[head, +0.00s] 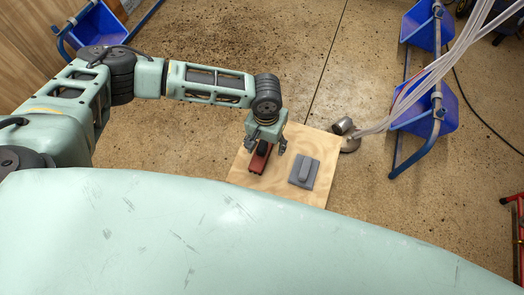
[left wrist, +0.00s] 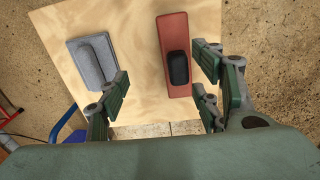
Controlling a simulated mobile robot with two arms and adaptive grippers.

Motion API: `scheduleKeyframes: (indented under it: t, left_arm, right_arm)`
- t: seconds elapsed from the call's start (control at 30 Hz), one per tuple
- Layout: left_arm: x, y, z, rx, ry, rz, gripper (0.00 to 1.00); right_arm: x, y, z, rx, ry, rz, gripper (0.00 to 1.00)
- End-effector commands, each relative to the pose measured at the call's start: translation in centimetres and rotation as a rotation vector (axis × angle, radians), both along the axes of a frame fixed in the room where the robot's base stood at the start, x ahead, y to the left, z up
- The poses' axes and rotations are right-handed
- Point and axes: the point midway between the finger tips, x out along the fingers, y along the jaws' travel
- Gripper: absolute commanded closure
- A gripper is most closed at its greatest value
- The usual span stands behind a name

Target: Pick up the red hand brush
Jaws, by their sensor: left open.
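The red hand brush (head: 259,160) lies on the pale wooden board (head: 238,175), partly hidden by my left gripper in the head view. In the left wrist view, the brush (left wrist: 173,32) is a long red block with a black part (left wrist: 179,67) on top. My left gripper (head: 266,147) is open and empty, just above the brush. In the left wrist view, the brush lies between the lines of its fingers (left wrist: 163,88), closer to the right-hand finger. I cannot tell how high the fingertips are. My right gripper is not in view.
A grey float with a raised handle (head: 303,171) lies on the board, right of the brush; it also shows in the left wrist view (left wrist: 92,60). A metal piece with pale hoses (head: 344,126) stands at the board's right corner. Blue bins (head: 425,117) stand farther right.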

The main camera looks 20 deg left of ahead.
Motion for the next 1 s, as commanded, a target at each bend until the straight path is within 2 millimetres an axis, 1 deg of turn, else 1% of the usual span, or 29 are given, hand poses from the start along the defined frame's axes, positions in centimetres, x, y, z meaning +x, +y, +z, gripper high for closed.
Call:
scheduleKeyframes:
  t: [0.03,0.13,0.43,0.57,0.6,0.7,0.8,1.0]
  left_arm:
    - [0.5,0.9,0.2,0.018,-0.001,0.024,0.41]
    - [0.8,1.9,-0.2,0.035,0.004,0.051,0.41]
    - [1.2,2.1,-3.5,0.039,0.005,0.053,0.41]
    - [1.8,2.3,-5.4,0.039,0.004,0.052,0.41]
    - [1.7,2.3,-6.0,0.038,0.005,0.052,0.41]
    - [1.7,2.2,-7.1,0.037,0.005,0.051,0.41]
    - [1.7,2.3,-7.6,0.037,0.004,0.052,0.41]
    - [1.7,2.3,-7.6,0.036,0.004,0.051,0.41]
  right_arm:
    - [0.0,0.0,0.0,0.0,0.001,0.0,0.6]
    - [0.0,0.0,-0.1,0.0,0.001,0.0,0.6]
    - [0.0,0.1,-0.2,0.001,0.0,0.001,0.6]
    - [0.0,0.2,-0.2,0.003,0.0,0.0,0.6]
    - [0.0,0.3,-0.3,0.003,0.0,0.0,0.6]
    - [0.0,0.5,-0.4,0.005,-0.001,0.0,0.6]
    - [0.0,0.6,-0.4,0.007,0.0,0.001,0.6]
    - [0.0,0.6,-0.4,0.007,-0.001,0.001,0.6]
